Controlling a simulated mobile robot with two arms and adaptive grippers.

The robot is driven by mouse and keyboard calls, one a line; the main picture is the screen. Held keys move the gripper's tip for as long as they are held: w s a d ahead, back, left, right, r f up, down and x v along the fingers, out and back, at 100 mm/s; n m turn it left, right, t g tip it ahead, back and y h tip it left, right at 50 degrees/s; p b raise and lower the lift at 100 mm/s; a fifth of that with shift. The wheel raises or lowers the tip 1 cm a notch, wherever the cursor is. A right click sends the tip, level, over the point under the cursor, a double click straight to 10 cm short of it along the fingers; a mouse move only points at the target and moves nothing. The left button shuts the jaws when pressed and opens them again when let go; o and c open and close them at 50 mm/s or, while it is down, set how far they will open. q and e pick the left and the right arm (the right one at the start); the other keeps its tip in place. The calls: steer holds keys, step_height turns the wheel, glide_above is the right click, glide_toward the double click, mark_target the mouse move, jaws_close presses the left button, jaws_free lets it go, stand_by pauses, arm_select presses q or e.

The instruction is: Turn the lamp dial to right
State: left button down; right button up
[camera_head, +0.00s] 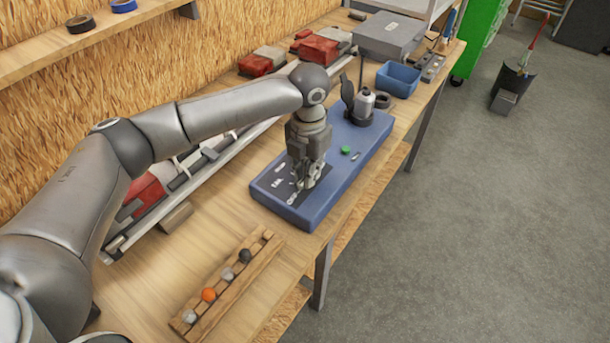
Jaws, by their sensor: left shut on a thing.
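A blue control box (375,148) lies on the wooden bench. A dark label plate with white markings (292,188) covers its near end. My left gripper (309,183) points down over this plate with its fingers shut on a small part there, taken as the lamp dial. The fingers hide the dial, so its angle cannot be seen. A green button (345,150) and a small switch sit on the box to the right of the gripper. A lamp-like white and dark fixture (365,101) stands at the box's far end. My right gripper is not in view.
A wooden rack (238,280) with several small balls lies at the front of the bench. A blue bin (398,78), a grey case (390,36) and red boxes (318,48) stand further back. The bench's right edge runs close beside the control box.

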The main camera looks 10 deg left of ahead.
arm_select(q)
steer(key=shift+r+m+p, duration=0.15)
steer(key=shift+m+p, duration=0.35)
steer(key=shift+m, duration=0.3)
steer(key=shift+m+p, duration=0.4)
steer(key=shift+m, duration=0.6)
steer(key=shift+f+m+b, duration=0.25)
steer(key=shift+m+b, duration=0.15)
steer(key=shift+r+m+b, duration=0.1)
steer(key=shift+m+b, duration=0.2)
steer(key=shift+m, duration=0.1)
steer(key=shift+d, duration=0.1)
